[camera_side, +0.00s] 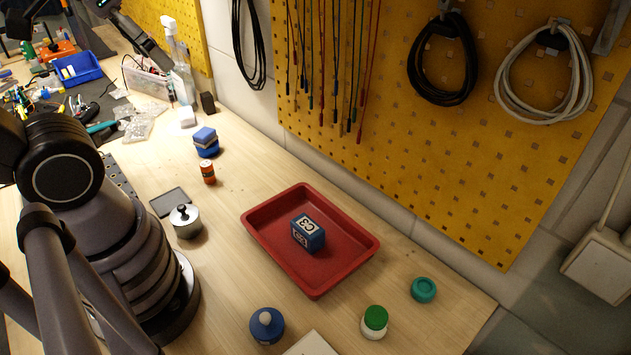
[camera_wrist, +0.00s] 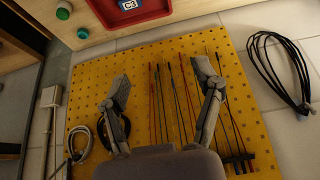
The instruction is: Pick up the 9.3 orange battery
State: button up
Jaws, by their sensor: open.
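A small upright orange cylinder (camera_side: 208,173) with a pale band stands on the wooden bench in the side view, in front of a blue box. It looks like the orange battery, but its marking is too small to read. It does not show in the wrist view. My gripper (camera_wrist: 160,84) shows in the wrist view with its two fingers wide apart and nothing between them. It faces the yellow pegboard (camera_wrist: 145,55), away from the battery. I cannot make out my gripper in the side view.
A red tray (camera_side: 262,222) holds a blue C3 block (camera_side: 308,232). A metal pot (camera_side: 186,222) and a dark flat plate (camera_side: 170,201) lie near the orange cylinder. Blue boxes (camera_side: 206,142) stand behind it. A green-capped jar (camera_side: 374,322), teal ring (camera_side: 424,289) and blue-based item (camera_side: 267,325) are in front.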

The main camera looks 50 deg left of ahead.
notch_tip(320, 180, up, 6)
jog(key=f, duration=0.1)
jog(key=w+a+m+g+y, duration=1.1)
jog(key=w+a+g, duration=0.25)
jog(key=w, duration=0.35)
send_near(208, 169)
jog(key=x, duration=0.4)
jog(key=w+x, duration=0.1)
jog(key=x, duration=0.1)
jog(key=shift+a+f, duration=0.25)
jog(key=shift+f, duration=0.05)
jog(key=shift+x, duration=2.75)
jog(key=shift+c, duration=0.3)
jog(key=shift+w, duration=0.1)
grip_shut()
